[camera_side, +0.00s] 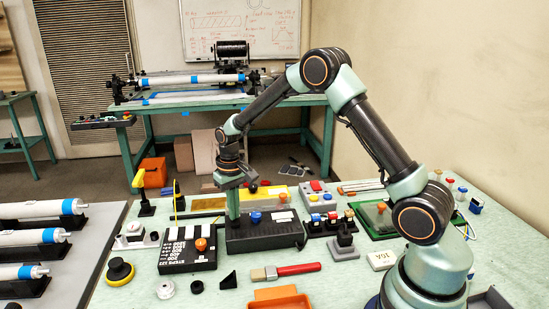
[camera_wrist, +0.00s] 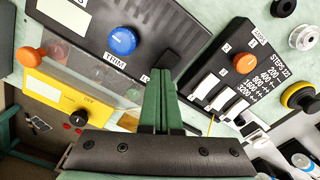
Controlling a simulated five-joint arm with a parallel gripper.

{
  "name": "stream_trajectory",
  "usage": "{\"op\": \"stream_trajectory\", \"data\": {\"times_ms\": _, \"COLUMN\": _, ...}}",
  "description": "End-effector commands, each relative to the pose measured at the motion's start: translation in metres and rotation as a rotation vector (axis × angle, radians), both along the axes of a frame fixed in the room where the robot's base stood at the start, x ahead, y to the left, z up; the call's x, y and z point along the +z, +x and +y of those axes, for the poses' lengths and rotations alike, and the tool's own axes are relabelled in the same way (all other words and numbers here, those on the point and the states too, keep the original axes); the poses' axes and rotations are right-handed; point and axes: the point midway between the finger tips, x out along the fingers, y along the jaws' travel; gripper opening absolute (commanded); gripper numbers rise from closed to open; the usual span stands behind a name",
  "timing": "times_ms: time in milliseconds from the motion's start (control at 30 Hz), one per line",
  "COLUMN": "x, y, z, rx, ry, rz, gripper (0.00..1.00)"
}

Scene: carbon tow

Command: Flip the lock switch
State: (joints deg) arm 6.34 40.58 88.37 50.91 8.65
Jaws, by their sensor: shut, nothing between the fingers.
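My gripper (camera_side: 233,217) points straight down, and its green fingers are shut with nothing between them. A small pale label (camera_wrist: 145,78) lies just beside the fingertips, too small to read. I cannot make out a lock switch; the fingers may hide it. In the side view the fingers stand at the box's left end, and I cannot tell whether they touch it.
A black STEPS box (camera_side: 187,249) with an orange knob and white switches stands left of the dark box. A yellow box (camera_wrist: 70,105) with a black knob lies behind. A red-handled brush (camera_side: 290,270) and an orange tray (camera_side: 278,299) lie in front.

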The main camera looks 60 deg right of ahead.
Motion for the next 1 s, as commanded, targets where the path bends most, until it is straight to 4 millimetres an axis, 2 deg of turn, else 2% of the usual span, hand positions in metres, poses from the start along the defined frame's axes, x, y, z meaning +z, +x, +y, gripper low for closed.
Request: {"op": "stream_trajectory", "data": {"times_ms": 1000, "x": 0.068, "y": 0.0, "z": 0.0, "rx": 0.0, "ry": 0.0, "rz": 0.001, "gripper": 0.0}}
